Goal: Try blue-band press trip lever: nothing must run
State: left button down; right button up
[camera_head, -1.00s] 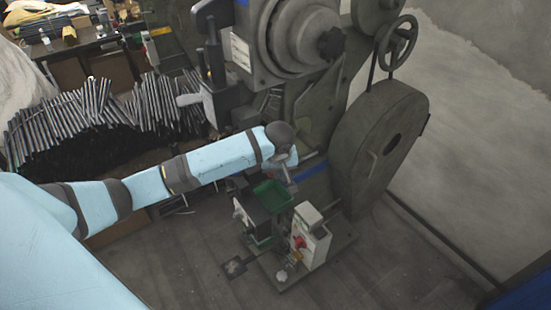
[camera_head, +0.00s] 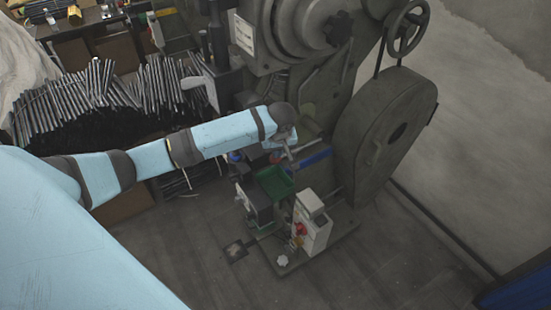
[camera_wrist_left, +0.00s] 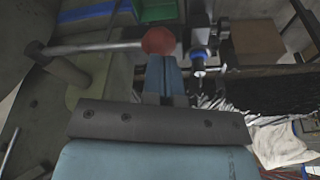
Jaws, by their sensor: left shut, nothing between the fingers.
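The press with the blue band (camera_head: 308,160) stands right of centre in the head view, its big flywheel (camera_head: 385,140) at the right. The band also shows at the top left of the wrist view (camera_wrist_left: 90,12). The trip lever is a grey rod (camera_wrist_left: 95,48) from a post, ending in a red ball knob (camera_wrist_left: 158,40). My left gripper (camera_wrist_left: 164,65) is shut and empty, its blue fingertips right at the knob; whether they touch it, I cannot tell. In the head view the left gripper (camera_head: 277,144) is at the press front, and the knob is not clearly visible.
A green bin (camera_head: 274,183) and a control box with a red button (camera_head: 311,225) sit low in front of the press. A pile of grey rods (camera_head: 110,95) lies at the left. A handwheel (camera_head: 406,28) is above the flywheel. Floor is open in front.

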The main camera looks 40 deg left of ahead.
aim_at(276, 162)
pick_arm(q)
jog(key=shift+x, duration=1.6)
jog(key=shift+f+b, duration=0.35)
jog(key=shift+f, duration=1.95)
jog(key=shift+s, duration=0.1)
